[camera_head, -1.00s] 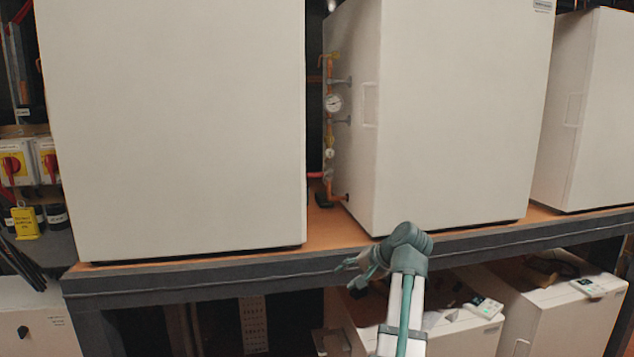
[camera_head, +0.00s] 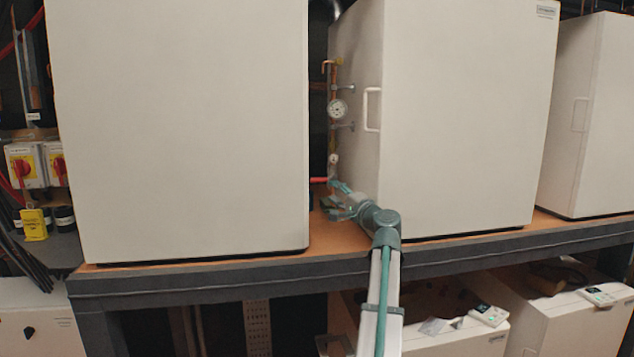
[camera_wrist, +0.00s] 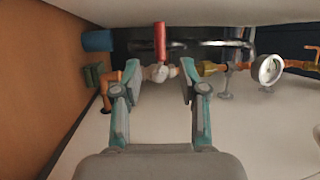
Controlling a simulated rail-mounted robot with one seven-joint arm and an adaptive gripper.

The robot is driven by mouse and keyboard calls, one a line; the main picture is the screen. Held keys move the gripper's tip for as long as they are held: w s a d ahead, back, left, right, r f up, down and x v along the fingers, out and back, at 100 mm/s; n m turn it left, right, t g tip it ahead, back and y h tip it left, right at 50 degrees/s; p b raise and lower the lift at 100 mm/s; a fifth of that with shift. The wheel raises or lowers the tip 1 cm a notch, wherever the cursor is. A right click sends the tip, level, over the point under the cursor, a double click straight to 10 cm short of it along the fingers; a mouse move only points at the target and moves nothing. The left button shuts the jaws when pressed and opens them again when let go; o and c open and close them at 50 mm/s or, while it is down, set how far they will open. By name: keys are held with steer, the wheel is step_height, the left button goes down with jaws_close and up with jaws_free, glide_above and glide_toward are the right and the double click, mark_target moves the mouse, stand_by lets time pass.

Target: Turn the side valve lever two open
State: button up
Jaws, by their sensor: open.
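A red lever (camera_wrist: 160,42) sticks out from a white valve body (camera_wrist: 159,73) in the wrist view. In the head view the red lever (camera_head: 320,180) shows low in the gap between two white cabinets. The valve sits on a pipe run with a round white gauge (camera_wrist: 270,69), also seen in the head view (camera_head: 338,109). My gripper (camera_wrist: 159,72) is open, its fingers to either side of the valve body in the picture. Whether they touch it I cannot tell. In the head view my gripper (camera_head: 335,200) is at the bottom of the pipe run.
A white cabinet (camera_head: 180,130) stands left of the gap. Another cabinet (camera_head: 460,120) stands right of it, with a handle (camera_head: 372,109) on its side. Both stand on an orange-brown shelf (camera_head: 330,238). In the wrist view a blue cylinder (camera_wrist: 97,41) is at upper left.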

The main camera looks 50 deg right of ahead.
mark_target(319, 181)
steer(key=p+x, duration=0.2)
steer(key=x, duration=0.6)
steer(key=shift+d+r+p, duration=0.1)
steer(key=shift+r+p, duration=0.1)
steer(key=shift+p, duration=0.1)
steer(key=shift+w+d, duration=0.1)
steer(key=shift+w, duration=0.45)
jaws_close()
